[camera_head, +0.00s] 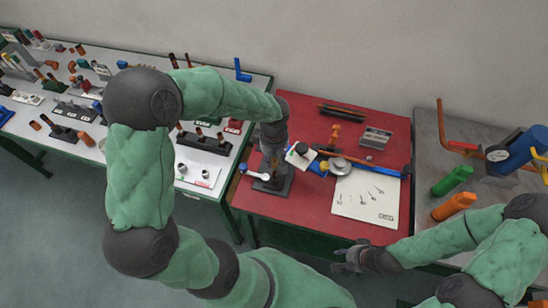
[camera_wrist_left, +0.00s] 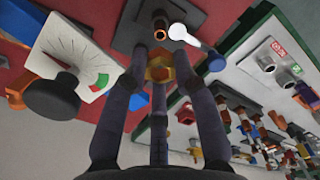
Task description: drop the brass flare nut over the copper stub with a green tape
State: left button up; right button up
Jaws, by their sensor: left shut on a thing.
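My left gripper (camera_head: 270,158) is over the dark stand (camera_head: 274,184) on the red table. In the left wrist view its fingers (camera_wrist_left: 162,62) are shut on the brass flare nut (camera_wrist_left: 160,68). A copper stub (camera_wrist_left: 160,34) rises from a dark base plate (camera_wrist_left: 186,18) beyond the nut, apart from it in the picture. I cannot make out green tape on the stub. In the head view the nut and stub are hidden by the gripper. My right gripper (camera_head: 354,260) is empty and open at the red table's front edge.
A white-handled tool (camera_wrist_left: 180,32) lies beside the stub. A white gauge plate with a black knob (camera_wrist_left: 52,96) is close to the gripper. A white sheet (camera_head: 366,196) lies to the right. The left bench (camera_head: 62,104) holds many fittings.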

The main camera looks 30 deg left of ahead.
aim_at(274, 172)
pick_arm(q)
jog(key=shift+f+b, duration=2.3)
jog(key=shift+f, duration=0.15)
jog(key=shift+f+b, duration=0.15)
jog(key=shift+b, duration=0.25)
jog(key=shift+f+b, duration=0.3)
jog(key=shift+f+b, duration=1.2)
jog(key=shift+f, duration=0.15)
jog(key=o, duration=0.8)
jog(key=shift+o, duration=0.2)
jog(key=shift+r, duration=0.1)
